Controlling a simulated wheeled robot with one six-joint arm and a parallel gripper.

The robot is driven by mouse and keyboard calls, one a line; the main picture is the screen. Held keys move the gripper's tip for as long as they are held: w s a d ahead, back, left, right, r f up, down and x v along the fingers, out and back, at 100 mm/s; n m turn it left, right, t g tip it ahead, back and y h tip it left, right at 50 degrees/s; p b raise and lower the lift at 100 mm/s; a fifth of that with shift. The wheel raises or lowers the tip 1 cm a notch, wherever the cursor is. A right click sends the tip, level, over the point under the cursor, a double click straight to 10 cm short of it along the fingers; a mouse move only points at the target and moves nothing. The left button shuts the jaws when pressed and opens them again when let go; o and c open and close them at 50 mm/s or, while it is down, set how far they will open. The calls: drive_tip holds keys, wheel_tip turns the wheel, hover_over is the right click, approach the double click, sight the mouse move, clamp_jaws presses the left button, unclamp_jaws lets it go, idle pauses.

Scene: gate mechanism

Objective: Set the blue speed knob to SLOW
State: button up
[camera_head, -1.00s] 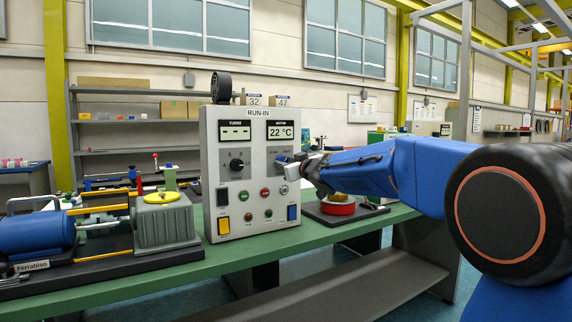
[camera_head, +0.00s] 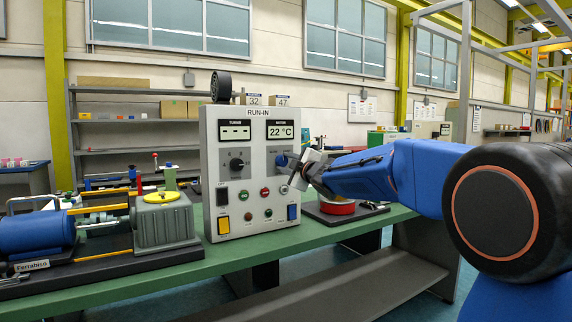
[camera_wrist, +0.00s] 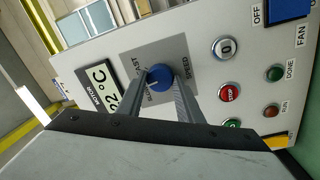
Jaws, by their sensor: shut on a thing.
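The blue speed knob (camera_head: 281,160) is on the right half of the grey RUN-IN panel (camera_head: 209,190). In the wrist view the blue knob (camera_wrist: 160,77) sits between the two fingertips of my gripper (camera_wrist: 163,75), which is shut on it. A pale pointer mark shows on the knob's face. The SPEED label (camera_wrist: 187,66) is readable beside it; the lettering at the ends of its scale is partly covered by my fingers. In the head view my gripper (camera_head: 291,164) reaches the knob from the right, visibly rolled.
A black knob (camera_head: 236,163) is left of the blue one. Buttons and lamps lie below, including a red STOP button (camera_wrist: 230,93) and a key switch (camera_wrist: 226,47).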

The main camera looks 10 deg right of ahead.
drive_tip(key=n, duration=0.3)
drive_tip(key=shift+f+n, duration=0.1)
drive_tip(key=shift+n, duration=0.3)
drive_tip(key=shift+n+y, duration=0.3)
drive_tip(key=shift+n, duration=1.7)
drive_tip(key=o, duration=1)
drive_tip(key=shift+o, duration=0.2)
drive_tip(key=shift+s+d, duration=0.1)
drive_tip(key=shift+s+d, duration=0.1)
drive_tip(key=shift+s, duration=0.2)
drive_tip(key=v, duration=1.6)
drive_tip(key=shift+s, duration=0.3)
